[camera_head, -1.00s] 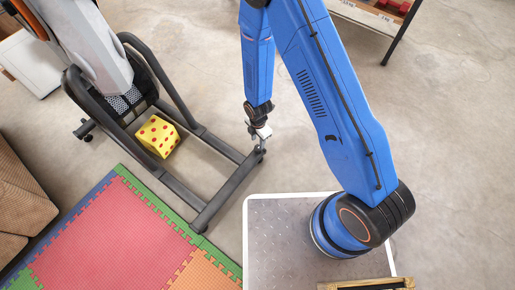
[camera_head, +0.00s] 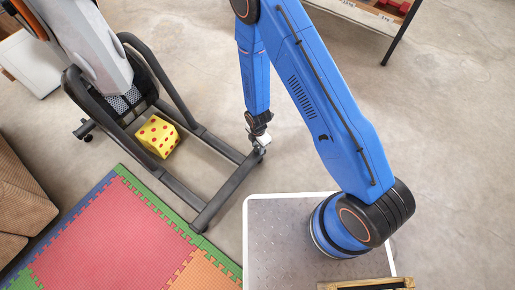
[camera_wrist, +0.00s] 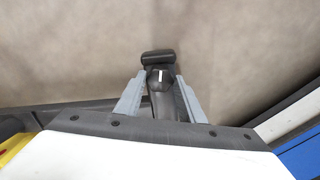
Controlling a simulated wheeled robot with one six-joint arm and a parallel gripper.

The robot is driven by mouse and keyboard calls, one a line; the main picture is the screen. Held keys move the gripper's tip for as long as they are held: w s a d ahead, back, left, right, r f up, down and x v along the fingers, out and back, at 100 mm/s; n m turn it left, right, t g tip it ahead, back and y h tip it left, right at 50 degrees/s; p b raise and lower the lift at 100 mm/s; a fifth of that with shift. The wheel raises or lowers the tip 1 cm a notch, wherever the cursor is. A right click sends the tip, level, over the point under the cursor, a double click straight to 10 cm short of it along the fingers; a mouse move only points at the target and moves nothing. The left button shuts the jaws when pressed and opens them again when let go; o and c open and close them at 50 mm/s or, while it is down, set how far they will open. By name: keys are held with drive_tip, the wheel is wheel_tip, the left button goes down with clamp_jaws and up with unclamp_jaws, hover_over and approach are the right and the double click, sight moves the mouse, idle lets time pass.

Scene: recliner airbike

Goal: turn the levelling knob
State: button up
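The levelling knob (camera_wrist: 161,76) is a small dark knob with a white mark, at the end of the exercise machine's black floor frame (camera_head: 228,188). In the wrist view the mark stands nearly upright. My gripper (camera_wrist: 160,75) has its two grey fingers apart, one on each side of the knob. I cannot tell whether the tips touch it; thin gaps seem to show. In the head view my gripper (camera_head: 262,142) is low over the frame's right end corner, and the knob is hidden or too small to make out there.
A yellow die with red dots (camera_head: 157,136) lies inside the frame. A shelf (camera_head: 365,14) stands at the top right. Bare concrete is clear on the right.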

drive_tip(key=c, duration=0.3)
drive_tip(key=shift+m, duration=1.6)
drive_tip(key=shift+m, duration=1.5)
drive_tip(key=shift+m, duration=1.5)
